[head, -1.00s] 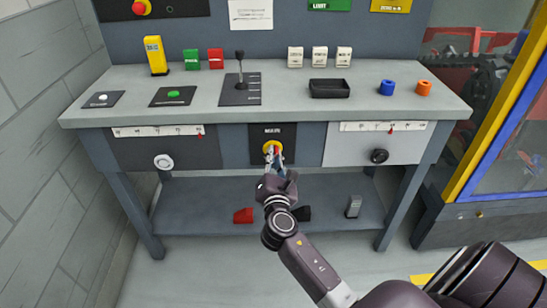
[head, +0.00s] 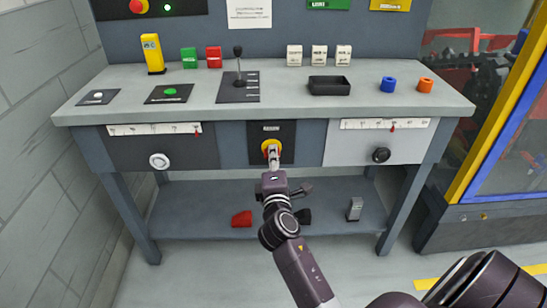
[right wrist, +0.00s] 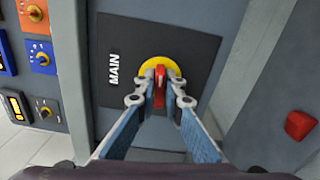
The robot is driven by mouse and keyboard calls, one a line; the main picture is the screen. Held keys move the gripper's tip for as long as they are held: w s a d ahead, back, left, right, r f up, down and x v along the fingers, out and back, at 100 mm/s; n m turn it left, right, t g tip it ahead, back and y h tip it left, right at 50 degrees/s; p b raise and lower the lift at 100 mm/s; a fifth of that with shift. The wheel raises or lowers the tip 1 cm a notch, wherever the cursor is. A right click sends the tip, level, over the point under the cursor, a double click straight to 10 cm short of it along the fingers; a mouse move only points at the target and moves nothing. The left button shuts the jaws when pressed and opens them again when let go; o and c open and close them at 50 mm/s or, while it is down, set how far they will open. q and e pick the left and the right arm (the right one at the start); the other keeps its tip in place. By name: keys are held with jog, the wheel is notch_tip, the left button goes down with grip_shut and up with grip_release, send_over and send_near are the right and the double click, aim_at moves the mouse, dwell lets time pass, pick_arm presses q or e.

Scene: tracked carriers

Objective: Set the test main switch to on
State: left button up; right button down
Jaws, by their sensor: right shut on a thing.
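The main switch (head: 265,148) is a red handle on a yellow disc, on a black plate in the middle of the bench front. In the right wrist view, the red handle (right wrist: 159,88) lies parallel to the line of the MAIN label (right wrist: 113,68). My right gripper (head: 273,155) is at the switch, and its two fingertips (right wrist: 160,90) are shut on the handle, one on each side. The fingers hide part of the disc in the head view. A green lamp (head: 167,7) glows on the upper back panel. My left gripper is not in view.
Round knobs (head: 159,161) and (head: 381,155) sit on panels either side of the switch. A lever (head: 238,65), a black tray (head: 329,86) and coloured blocks stand on the bench top. The lower shelf (head: 200,222) holds a red piece (head: 242,219). A yellow-framed enclosure (head: 495,120) stands right.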

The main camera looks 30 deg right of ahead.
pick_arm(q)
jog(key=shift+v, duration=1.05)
pick_arm(e)
jog(key=shift+f+m, duration=0.2)
jog(key=shift+m, duration=0.6)
jog(key=c, duration=2)
grip_release()
jog(key=shift+r, duration=0.1)
jog(key=shift+c, duration=0.2)
jog(key=v, duration=0.7)
jog(key=shift+s+a, duration=0.15)
jog(key=shift+s, duration=0.1)
